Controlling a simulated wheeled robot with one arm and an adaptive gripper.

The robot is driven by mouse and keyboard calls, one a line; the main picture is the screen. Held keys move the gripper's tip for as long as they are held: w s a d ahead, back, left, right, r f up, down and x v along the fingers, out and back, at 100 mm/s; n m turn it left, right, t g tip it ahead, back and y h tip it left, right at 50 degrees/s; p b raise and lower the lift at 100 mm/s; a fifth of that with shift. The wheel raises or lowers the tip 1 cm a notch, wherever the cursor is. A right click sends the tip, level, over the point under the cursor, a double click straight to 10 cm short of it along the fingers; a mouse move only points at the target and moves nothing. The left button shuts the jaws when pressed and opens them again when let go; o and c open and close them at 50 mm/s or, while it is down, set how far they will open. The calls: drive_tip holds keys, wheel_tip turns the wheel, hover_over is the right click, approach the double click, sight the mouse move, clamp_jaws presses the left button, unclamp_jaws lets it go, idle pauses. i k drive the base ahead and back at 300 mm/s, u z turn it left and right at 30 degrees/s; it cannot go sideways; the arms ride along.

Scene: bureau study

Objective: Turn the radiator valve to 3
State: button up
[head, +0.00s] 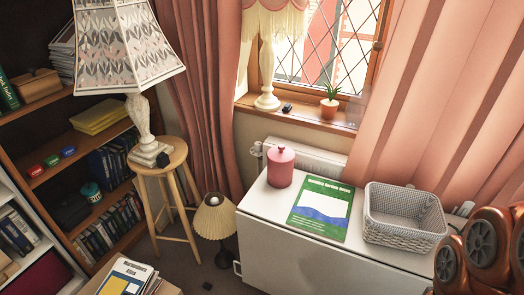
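The white radiator (310,158) stands against the wall under the window, partly hidden behind the white cabinet and the things on it. A small white valve (257,150) shows at the radiator's left end, beside the curtain. Its number markings are too small to read, so I cannot tell its setting. Orange and dark links of my own arm show at the bottom right corner, far from the valve. My gripper's fingers are not visible.
The white cabinet (320,262) stands in front of the radiator, carrying a pink canister (281,167), a green book (321,208) and a grey basket (404,229). A lamp stands on a wooden stool (165,168) to the left. A small lamp (214,217) stands on the floor.

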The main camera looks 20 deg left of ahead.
sight(258, 144)
drive_tip(key=u, duration=0.5)
drive_tip(key=i, duration=0.6)
drive_tip(key=u, duration=1.15)
drive_tip(key=i, duration=0.55)
drive_tip(key=u, duration=0.45)
